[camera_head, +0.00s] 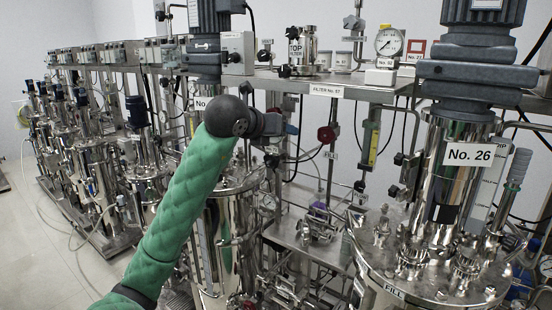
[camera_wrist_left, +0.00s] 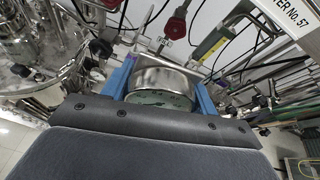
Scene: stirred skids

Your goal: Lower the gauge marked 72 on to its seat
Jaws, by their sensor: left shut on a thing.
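My left gripper (camera_wrist_left: 164,76) has its two blue fingers closed on either side of a round, metal-cased gauge (camera_wrist_left: 160,82) with a pale greenish face, in the left wrist view. No number can be read on it. In the head view, my green left arm ends in a dark wrist in front of the skid; the fingers and held gauge cannot be made out there. Another round dial gauge (camera_head: 389,42) stands upright on a white block on the shelf. I cannot tell which place is the seat for 72. My right gripper is not in view.
The metal shelf (camera_head: 345,92) carries a steel filter housing (camera_head: 303,48), small jars and a red-framed plate (camera_head: 415,48). A large steel vessel marked No. 26 (camera_head: 455,165) stands at the right. Valves, hoses and pipes crowd below the shelf. Floor shows at far left.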

